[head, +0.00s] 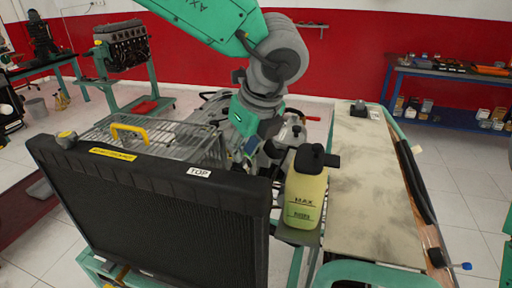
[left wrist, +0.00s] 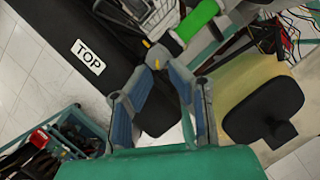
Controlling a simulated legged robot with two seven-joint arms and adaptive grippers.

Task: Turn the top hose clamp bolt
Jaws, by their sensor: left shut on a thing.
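My left gripper (head: 248,158) reaches down behind the black radiator (head: 160,200), near its top right corner. In the left wrist view its fingers (left wrist: 157,62) come together at the tips and are shut on a small part, which I take to be the top hose clamp bolt. The fingertips mostly hide that part. Small yellow spots show at the tips. A bright green cylindrical piece (left wrist: 197,20) lies just beyond them. In the head view the arm and gripper cover the clamp area. My right gripper is not in view.
A yellow coolant bottle (head: 306,195) with a black cap stands close right of the gripper. A wire-mesh guard (head: 150,140) with a yellow handle lies behind the radiator. A worn flat panel (head: 365,190) is at right. A blue workbench (head: 450,85) stands at the back.

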